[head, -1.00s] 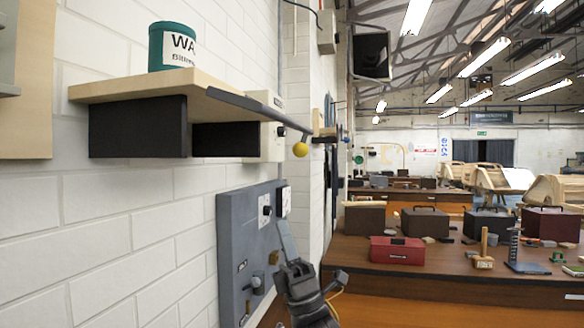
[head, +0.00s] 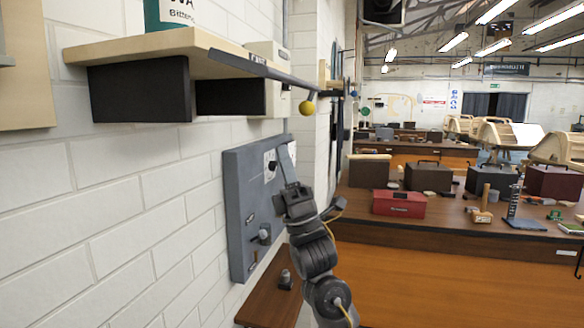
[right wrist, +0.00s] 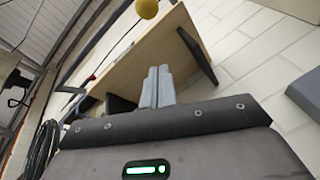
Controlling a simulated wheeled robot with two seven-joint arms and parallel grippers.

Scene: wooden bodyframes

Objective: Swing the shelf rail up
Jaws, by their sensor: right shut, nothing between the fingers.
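The shelf rail (head: 262,70) is a dark bar along the front edge of the pale wooden shelf (head: 140,48), low and sloping slightly down toward the far end. A yellow ball knob (head: 307,108) hangs below it near that end. My right gripper (head: 287,163) is below the knob, apart from it, with its slim grey fingers together and empty, pointing up. In the right wrist view the shut fingers (right wrist: 156,86) stand in front of the shelf's underside (right wrist: 150,50), and the yellow knob (right wrist: 147,8) is at the top edge. My left gripper is out of view.
A green-labelled can (head: 168,14) stands on the shelf. A grey wall panel (head: 240,200) with knobs is mounted close beside my right gripper. A bench with a red box (head: 399,203) and several tools stands at right. Air between the gripper and knob is clear.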

